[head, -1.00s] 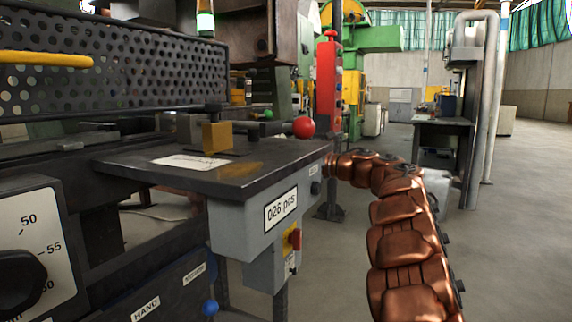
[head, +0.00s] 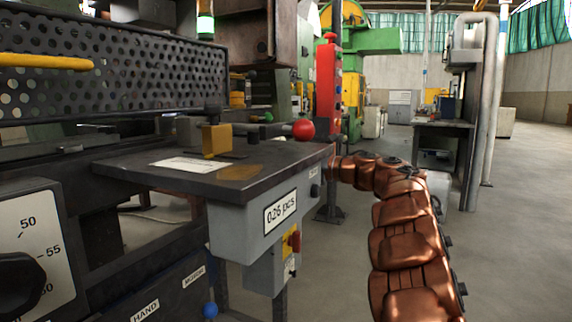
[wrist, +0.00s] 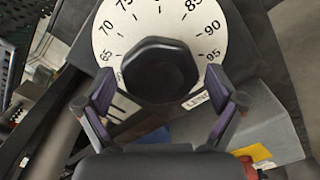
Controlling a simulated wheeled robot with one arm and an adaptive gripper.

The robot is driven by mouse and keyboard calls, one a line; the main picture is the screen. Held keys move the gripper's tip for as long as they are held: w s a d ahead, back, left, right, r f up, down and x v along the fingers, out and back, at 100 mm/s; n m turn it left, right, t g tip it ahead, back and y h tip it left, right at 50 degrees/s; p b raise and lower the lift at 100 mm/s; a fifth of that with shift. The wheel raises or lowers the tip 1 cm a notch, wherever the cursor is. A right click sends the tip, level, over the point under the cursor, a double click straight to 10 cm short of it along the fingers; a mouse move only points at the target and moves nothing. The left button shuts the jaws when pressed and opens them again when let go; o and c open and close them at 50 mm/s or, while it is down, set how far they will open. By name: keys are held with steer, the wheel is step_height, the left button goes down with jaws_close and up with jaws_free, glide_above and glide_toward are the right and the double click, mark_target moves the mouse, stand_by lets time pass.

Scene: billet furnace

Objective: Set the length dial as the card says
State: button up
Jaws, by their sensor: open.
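In the wrist view, a round pale dial (wrist: 112,40) carries black numbers, with 75, 85 and 90 readable. A black many-sided knob (wrist: 160,70) sits at its middle. A partly hidden label beginning "LEN" is below right of the knob. My gripper (wrist: 160,86) is open, with one finger on each side of the knob. Whether the fingers touch it I cannot tell. No pointer on the knob is clear. In the head view, a white card (head: 188,164) lies on the dark table top, its writing too small to read. My gripper is hidden there behind the table's right end.
The dark table top (head: 125,172) bears a brass block (head: 216,140) and a red ball handle (head: 303,129). Another dial (head: 45,220) is cut off at left. The floor at right is clear.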

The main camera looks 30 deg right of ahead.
steer(key=v, duration=1.1)
steer(key=shift+s, duration=0.1)
